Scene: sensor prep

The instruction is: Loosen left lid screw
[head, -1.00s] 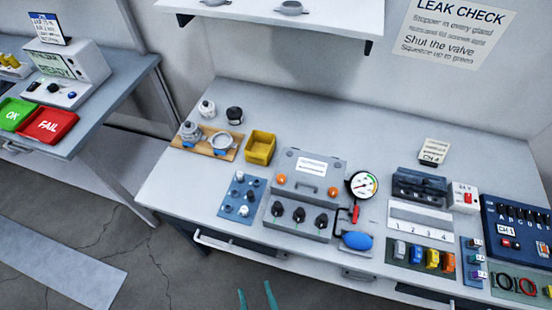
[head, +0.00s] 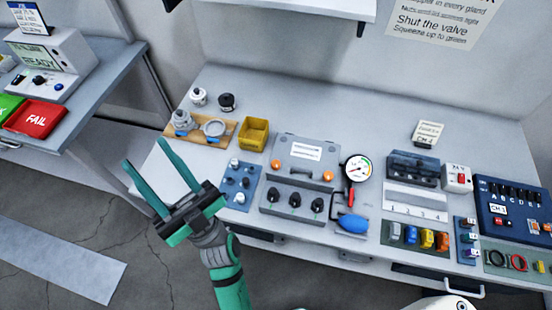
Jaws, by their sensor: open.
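The grey box (head: 302,176) stands on the bench with a label on its lid and black knobs along its front. The left lid screw (head: 276,165) is an orange knob at the lid's left. A second orange screw (head: 328,176) sits at the right. My gripper (head: 150,166) is open and empty, with long green fingers pointing up and left. It is to the left of the box, over the bench's front left edge, apart from the screw. Both screws are in plain sight.
A blue panel with small fittings (head: 242,196) lies between my gripper and the box. Behind are a yellow bin (head: 254,134) and a wooden board (head: 196,146) with metal parts. A pressure gauge (head: 357,169) and blue bulb (head: 352,224) are right of the box.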

